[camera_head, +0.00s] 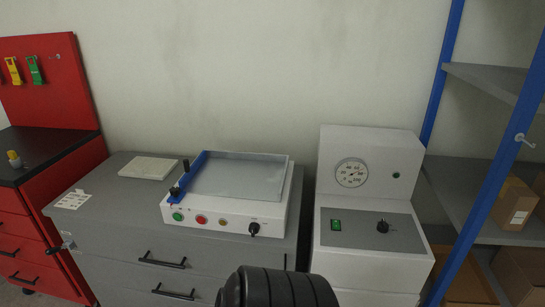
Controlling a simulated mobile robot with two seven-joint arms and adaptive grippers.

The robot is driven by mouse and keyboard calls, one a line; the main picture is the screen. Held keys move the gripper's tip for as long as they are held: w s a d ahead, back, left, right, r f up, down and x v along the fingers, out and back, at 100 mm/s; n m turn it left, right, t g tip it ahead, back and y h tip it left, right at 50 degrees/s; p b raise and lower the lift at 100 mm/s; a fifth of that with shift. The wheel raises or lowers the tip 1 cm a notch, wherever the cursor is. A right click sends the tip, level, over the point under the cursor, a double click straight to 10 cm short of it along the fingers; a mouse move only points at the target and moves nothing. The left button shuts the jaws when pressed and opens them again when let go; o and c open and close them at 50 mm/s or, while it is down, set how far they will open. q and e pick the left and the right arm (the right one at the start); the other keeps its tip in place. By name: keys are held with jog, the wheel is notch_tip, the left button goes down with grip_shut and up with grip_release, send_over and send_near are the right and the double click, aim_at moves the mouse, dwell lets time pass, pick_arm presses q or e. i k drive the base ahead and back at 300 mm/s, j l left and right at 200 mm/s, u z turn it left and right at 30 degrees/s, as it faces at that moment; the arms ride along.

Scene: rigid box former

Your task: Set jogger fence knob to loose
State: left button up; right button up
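The jogger (225,217) is a white box on a grey drawer cabinet, with a grey tray (238,177) on top. A blue fence (190,178) runs along the tray's left side. Two black knobs stand on the fence, one at the back (186,165) and one at the front left corner (175,191). Their settings are too small to tell. Neither of my grippers is in view.
A white machine with a gauge (352,173) and a black dial (383,227) stands right of the jogger. A pale slab (148,168) lies on the cabinet (105,205) to the left. A blue-post shelf (480,180) with boxes is at right, a red cabinet (68,180) at left.

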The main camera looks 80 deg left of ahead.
aim_at(175, 191)
jog(key=u, duration=3.5)
